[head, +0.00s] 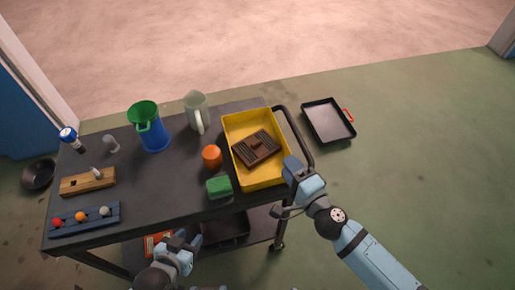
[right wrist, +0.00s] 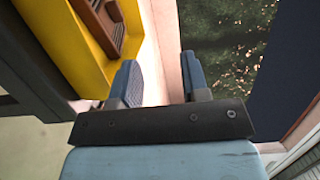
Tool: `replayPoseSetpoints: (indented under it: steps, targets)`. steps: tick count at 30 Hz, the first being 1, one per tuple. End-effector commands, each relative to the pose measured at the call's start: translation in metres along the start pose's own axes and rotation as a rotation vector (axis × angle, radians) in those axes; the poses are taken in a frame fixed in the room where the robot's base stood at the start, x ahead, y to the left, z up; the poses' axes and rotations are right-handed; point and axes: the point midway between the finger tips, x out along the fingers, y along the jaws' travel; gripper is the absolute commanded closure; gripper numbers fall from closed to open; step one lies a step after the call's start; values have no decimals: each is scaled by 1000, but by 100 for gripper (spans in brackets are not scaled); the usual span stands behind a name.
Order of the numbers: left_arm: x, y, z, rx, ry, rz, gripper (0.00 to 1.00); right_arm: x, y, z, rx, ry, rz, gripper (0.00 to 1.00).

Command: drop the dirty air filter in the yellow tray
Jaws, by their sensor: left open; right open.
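The dirty air filter (head: 257,148), a brown slatted block, lies inside the yellow tray (head: 264,185) on the right end of the dark cart top. Both also show at the upper left of the right wrist view, the filter (right wrist: 104,22) and the tray wall (right wrist: 62,40). My right gripper (head: 292,166) is at the tray's right front corner, outside the filter and apart from it. Its fingers (right wrist: 157,80) are open with nothing between them. My left gripper (head: 188,240) is open and empty, low in front of the cart's front edge.
On the cart (head: 150,195) stand a blue-green jug (head: 150,128), a pale pitcher (head: 197,112), an orange object (head: 212,156), a green block (head: 219,187), a wooden block (head: 88,181) and a blue rack (head: 85,219). A black pan (head: 328,120) lies on the floor at right.

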Motion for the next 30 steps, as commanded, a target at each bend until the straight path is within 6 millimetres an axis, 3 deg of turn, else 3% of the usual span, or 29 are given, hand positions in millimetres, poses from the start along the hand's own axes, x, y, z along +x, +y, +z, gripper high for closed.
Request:
replayPoseSetpoints:
  steps: [3, 9, 25, 30]
  targets:
    - [2, 0, 3, -3, -5, 1, 57, -22, 2, 0, 0, -1, 2, 58]
    - [3, 0, 4, -6, -6, 1, 57, -40, 0, 0, -1, 0, 0, 58]
    - [2, 0, 1, -7, -2, 0, 57, -42, -1, 0, -7, -1, -1, 58]
    - [-7, 0, -13, -6, 0, -1, 57, -50, -14, 4, -145, -8, -15, 58]
